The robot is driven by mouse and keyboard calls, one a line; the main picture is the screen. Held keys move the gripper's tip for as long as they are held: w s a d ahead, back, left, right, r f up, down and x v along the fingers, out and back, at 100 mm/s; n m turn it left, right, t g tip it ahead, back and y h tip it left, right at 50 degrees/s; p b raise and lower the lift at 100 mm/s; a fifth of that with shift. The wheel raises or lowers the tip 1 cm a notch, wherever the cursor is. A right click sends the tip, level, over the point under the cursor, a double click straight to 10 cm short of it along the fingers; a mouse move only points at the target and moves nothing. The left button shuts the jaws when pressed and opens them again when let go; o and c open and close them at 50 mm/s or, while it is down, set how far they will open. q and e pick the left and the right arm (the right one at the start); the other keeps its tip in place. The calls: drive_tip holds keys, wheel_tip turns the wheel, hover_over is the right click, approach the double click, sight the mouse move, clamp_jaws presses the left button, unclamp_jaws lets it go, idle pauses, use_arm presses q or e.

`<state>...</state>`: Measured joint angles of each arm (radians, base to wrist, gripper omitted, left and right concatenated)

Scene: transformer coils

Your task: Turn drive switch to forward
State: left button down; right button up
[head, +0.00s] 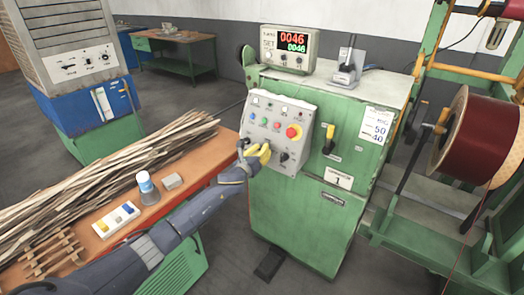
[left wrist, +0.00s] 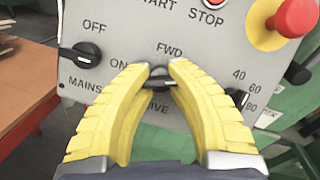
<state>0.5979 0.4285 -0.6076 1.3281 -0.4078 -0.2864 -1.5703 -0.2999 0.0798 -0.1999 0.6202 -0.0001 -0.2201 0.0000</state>
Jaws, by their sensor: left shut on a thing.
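The drive switch (left wrist: 161,84) is a small black rotary knob on the grey control panel (left wrist: 125,20), under the FWD label in the left wrist view. Its bar lies roughly level, not pointing up at FWD. The DRIVE label below is partly hidden by a finger. My left gripper (left wrist: 160,70) has its yellow fingers on either side of the knob and is closed on it. In the head view my left gripper (head: 262,152) is at the lower middle of the panel and hides the switch. My right gripper is out of view.
The mains switch (left wrist: 82,56) is left of the fingers, and a black speed knob (left wrist: 236,98) is close on the right. A red emergency button (head: 292,132) sits above right. The orange bench (head: 180,192) holds long strips, a bottle (head: 146,184) and small parts.

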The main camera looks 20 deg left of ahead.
use_arm(q)
drive_tip(key=n+y, duration=0.1)
drive_tip(key=n, duration=0.1)
drive_tip(key=n+y, duration=0.1)
drive_tip(key=n, duration=0.2)
drive_tip(key=n+y, duration=0.1)
drive_tip(key=n, duration=0.2)
drive_tip(key=shift+w+r+g, duration=0.1)
drive_tip(key=shift+r+g, duration=0.2)
drive_tip(key=shift+g, duration=0.1)
drive_tip(key=n+g+y, duration=0.1)
drive_tip(key=n, duration=0.3)
drive_tip(key=shift+a+n+g, duration=0.1)
drive_tip(key=shift+n+g, duration=0.5)
drive_tip(key=shift+n, duration=1.1)
drive_tip(key=c, duration=0.9)
unclamp_jaws()
drive_tip(key=shift+a+f, duration=0.1)
drive_tip(key=shift+f, duration=0.05)
